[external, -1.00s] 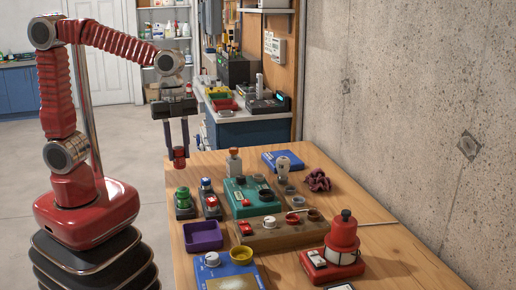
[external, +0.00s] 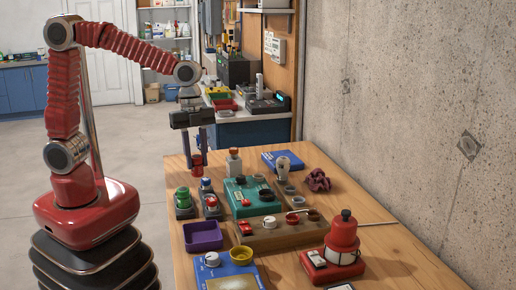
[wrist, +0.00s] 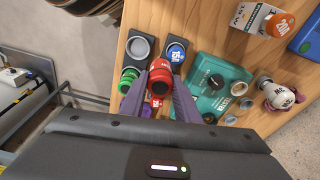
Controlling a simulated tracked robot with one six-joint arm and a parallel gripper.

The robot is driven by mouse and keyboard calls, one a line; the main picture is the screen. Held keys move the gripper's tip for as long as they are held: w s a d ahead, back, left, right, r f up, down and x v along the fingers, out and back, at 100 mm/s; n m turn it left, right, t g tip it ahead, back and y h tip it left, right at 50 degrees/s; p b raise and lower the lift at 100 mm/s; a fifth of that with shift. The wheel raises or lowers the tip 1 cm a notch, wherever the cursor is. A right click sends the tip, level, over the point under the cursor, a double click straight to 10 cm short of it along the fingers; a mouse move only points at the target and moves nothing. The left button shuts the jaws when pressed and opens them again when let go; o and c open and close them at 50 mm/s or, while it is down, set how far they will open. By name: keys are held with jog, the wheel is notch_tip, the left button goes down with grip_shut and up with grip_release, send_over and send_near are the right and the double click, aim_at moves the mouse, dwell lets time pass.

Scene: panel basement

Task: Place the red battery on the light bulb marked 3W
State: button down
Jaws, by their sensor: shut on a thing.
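My gripper (external: 197,158) is shut on the red battery (external: 197,170) and holds it upright over the far left part of the table. In the wrist view the red battery (wrist: 160,78) sits between my two purple-grey fingers (wrist: 160,90), its printed label only partly legible. A white light bulb (external: 283,163) stands upright near the right side of the green panel, apart from my gripper. The wrist view shows the bulb (wrist: 279,96) at the right, its marking too small to read surely. No 3W mark can be made out.
The green panel (external: 243,196), green-topped piece (external: 183,198), blue-topped piece (wrist: 177,53), purple tray (external: 203,237) and red lantern (external: 342,240) stand nearby. A crumpled maroon cloth (external: 318,181) lies right of the bulb.

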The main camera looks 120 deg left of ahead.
jog(key=w+a, duration=0.2)
jog(key=w, duration=0.1)
jog(key=w+a+n, duration=0.1)
jog(key=w+a, duration=0.2)
jog(key=w+a+n, duration=0.1)
jog(key=w+a, duration=0.2)
jog(key=shift+w+r, duration=0.1)
jog(key=shift+r, duration=0.15)
jog(key=w+a+r+n, duration=0.1)
jog(key=w+a+n, duration=0.1)
jog(key=w+a, duration=0.1)
jog(key=w+a+r+n+y, duration=0.1)
jog(key=w+a+r+n, duration=0.1)
jog(key=a, duration=0.3)
jog(key=w+a+r+n, duration=0.1)
jog(key=w+a+n, duration=0.2)
jog(key=w+a, duration=0.1)
jog(key=shift+w+r, duration=0.25)
jog(key=shift+w, duration=0.2)
notch_tip(320, 180, up, 7)
jog(key=a+n+y, duration=0.1)
jog(key=n, duration=0.5)
jog(key=shift+s+a, duration=0.2)
jog(key=shift+a, duration=0.05)
jog(key=shift+f+n, duration=0.1)
jog(key=shift+n, duration=0.4)
jog(key=shift+f, duration=0.1)
jog(key=shift+f, duration=2.85)
